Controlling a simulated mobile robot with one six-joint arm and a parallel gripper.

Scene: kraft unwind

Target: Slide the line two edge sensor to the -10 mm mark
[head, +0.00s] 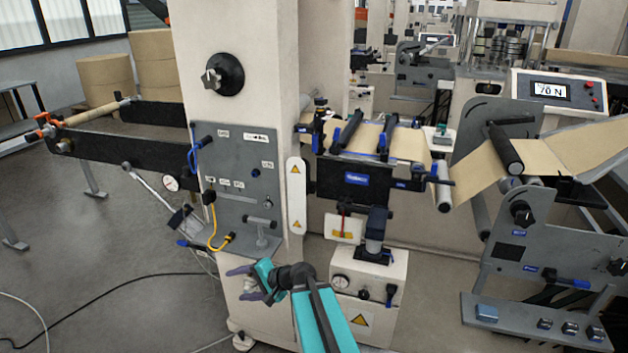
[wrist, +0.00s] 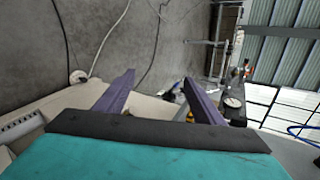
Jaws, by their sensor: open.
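My gripper (head: 240,284) is open and empty at the lower middle of the head view, in front of the machine's cream column and below the grey panel. Its two purple fingers also show spread apart in the wrist view (wrist: 158,82), with floor and cables beyond. A small white and green unit (head: 441,135) sits at the right end of the web table, beside the brown web (head: 408,145). It may be an edge sensor, but I cannot tell which line it serves. No -10 mm mark or scale is readable. My gripper is well below and left of that unit, touching nothing.
The grey panel (head: 238,185) carries hoses and fittings near my gripper. A cream box with a gauge (head: 368,285) stands right of my arm. A black unwind arm (head: 120,160) reaches left. A tension display (head: 551,91) reads 70 N. Open floor lies at left, with cables.

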